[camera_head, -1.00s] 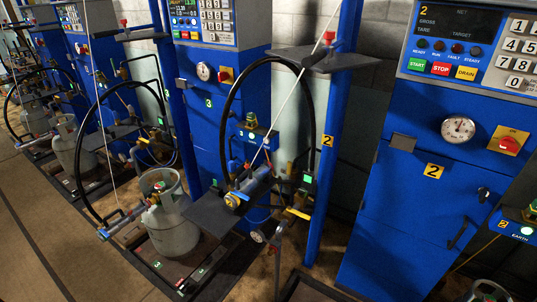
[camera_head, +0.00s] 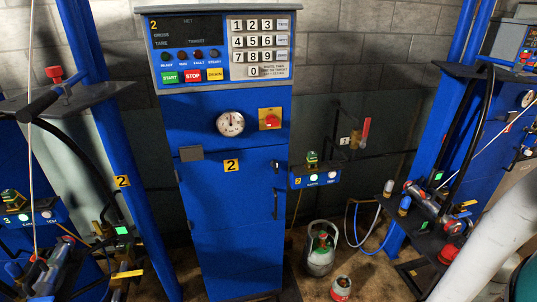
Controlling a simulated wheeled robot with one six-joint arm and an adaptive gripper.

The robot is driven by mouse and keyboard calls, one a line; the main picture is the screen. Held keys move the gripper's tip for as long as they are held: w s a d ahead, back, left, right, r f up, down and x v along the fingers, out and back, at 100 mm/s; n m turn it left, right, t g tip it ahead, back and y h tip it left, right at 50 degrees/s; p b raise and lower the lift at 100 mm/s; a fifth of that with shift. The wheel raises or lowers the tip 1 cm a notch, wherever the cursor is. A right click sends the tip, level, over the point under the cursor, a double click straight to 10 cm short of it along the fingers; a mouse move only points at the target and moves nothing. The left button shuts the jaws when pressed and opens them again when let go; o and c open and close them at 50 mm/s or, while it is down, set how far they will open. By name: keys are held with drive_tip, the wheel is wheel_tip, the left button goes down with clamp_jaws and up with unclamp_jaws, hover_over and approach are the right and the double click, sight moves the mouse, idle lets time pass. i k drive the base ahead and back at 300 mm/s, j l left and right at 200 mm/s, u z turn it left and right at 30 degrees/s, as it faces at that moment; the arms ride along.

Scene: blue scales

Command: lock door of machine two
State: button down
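Machine two is a blue cabinet (camera_head: 205,115) in the middle of the view, with a keypad panel on top. My gripper is not in view.
A round gauge (camera_head: 230,123) and a red switch (camera_head: 270,119) are above the door. A gas cylinder (camera_head: 320,255) and a smaller red-and-grey one (camera_head: 340,288) stand on the floor at right. Blue posts and hoses flank the cabinet. A pale tube crosses the lower right corner.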

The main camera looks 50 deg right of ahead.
sight(274, 163)
drive_tip(key=z, duration=1)
